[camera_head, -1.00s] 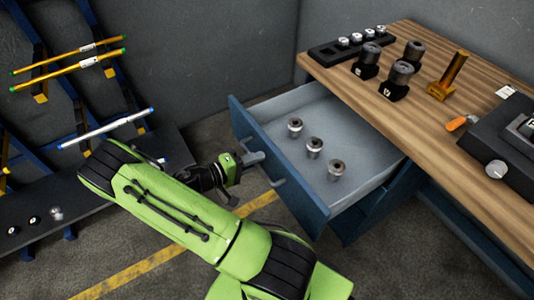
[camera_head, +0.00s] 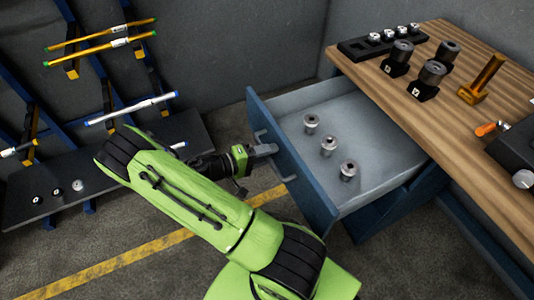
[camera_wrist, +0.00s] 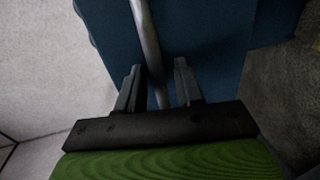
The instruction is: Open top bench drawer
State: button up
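The top bench drawer (camera_head: 376,121) is blue with a pale grey inside and stands well out from the bench. Its bar handle (camera_head: 272,158) is on the outer front face. My gripper (camera_head: 264,150) is at this handle in the head view. In the wrist view my gripper (camera_wrist: 157,85) has its two fingers apart, one on each side of the grey handle bar (camera_wrist: 147,35). Small gaps seem to show between bar and fingers, so I see no firm clamp. The blue drawer front (camera_wrist: 205,40) lies behind the bar.
Several metal collets, one of them here (camera_head: 328,145), stand in the drawer. The wooden bench top (camera_head: 390,85) holds tool holders, a black rack and a brass piece (camera_head: 483,80). A bar rack (camera_head: 60,200) stands at left. The floor (camera_head: 150,265) is clear in front.

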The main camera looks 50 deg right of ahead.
jog(key=p+v, duration=0.3)
jog(key=v, duration=1.2)
jog(key=shift+w+a, duration=0.25)
jog(key=shift+a, duration=0.1)
notch_tip(320, 180, up, 16)
jog(key=s+a+n+t+y+p, duration=0.1)
jog(key=s+a+t+y+p, duration=0.25)
jog(key=y, duration=0.65)
jog(key=s+a+r+n+t+y+p, duration=0.3)
jog(key=s+r+t, duration=0.5)
jog(key=r, duration=0.5)
jog(key=shift+s+a+r+n+y+p, duration=0.35)
jog(key=shift+s+a+y+p, duration=0.35)
jog(key=shift+s+a+p, duration=0.35)
